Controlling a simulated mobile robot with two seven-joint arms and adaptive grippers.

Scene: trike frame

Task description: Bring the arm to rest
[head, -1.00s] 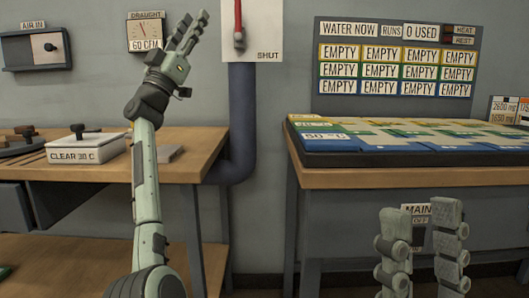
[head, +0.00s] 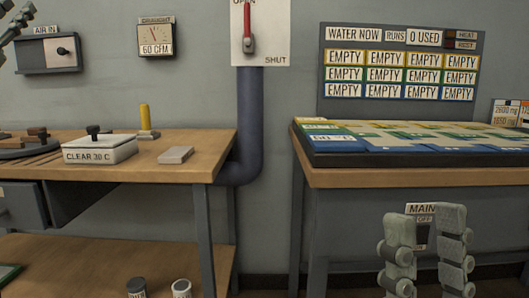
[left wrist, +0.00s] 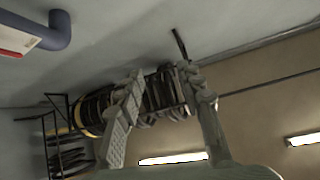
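My left gripper (head: 18,18) shows only in part at the top left corner of the head view, near the AIR IN box. Most of my left arm is out of that view. In the left wrist view the left gripper's two fingers (left wrist: 164,74) are spread apart with nothing between them, pointing up toward the wall and ceiling. My right gripper (head: 426,216) stands at the bottom right of the head view, fingers pointing up. Its two fingers are apart and nothing is between them.
The left bench holds a CLEAR 30 C box (head: 100,150), a grey block (head: 175,155) and a yellow upright piece (head: 145,117). A pipe (head: 249,120) runs between the benches. A coloured board (head: 410,158) lies on the right table, above the right gripper.

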